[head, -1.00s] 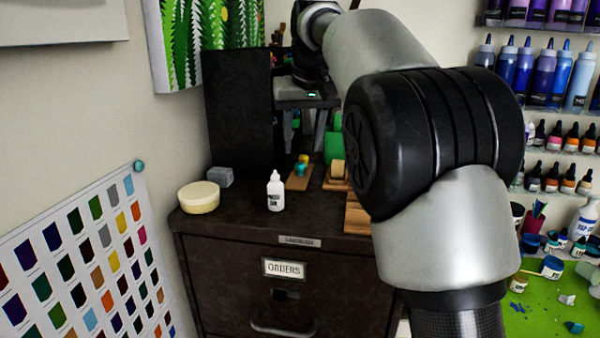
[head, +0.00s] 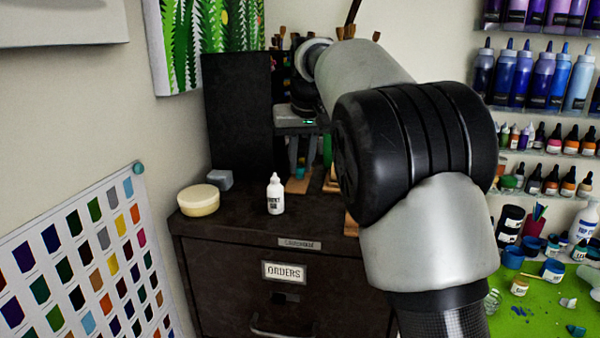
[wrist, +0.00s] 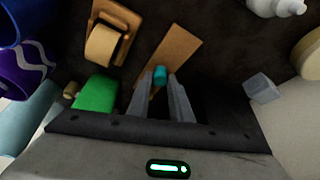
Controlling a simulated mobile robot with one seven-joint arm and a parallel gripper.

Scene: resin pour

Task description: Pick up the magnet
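A small teal cylinder (head: 299,174), which may be the magnet, is at a wooden board (head: 297,186) on top of the dark cabinet. In the wrist view the teal cylinder (wrist: 160,73) shows between the tips of my two grey fingers. My gripper (head: 301,165) points down over the board, and its fingers (wrist: 160,80) are apart. I cannot tell whether either finger touches the cylinder. A similar teal round piece (head: 138,167) sits on the corner of the wall chart.
A white bottle (head: 275,194), a cream disc (head: 198,200) and a grey block (head: 220,180) stand on the cabinet top (head: 240,222). A tape dispenser (wrist: 106,42) and a green object (wrist: 97,93) are close beside my fingers. A black panel (head: 237,110) stands behind.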

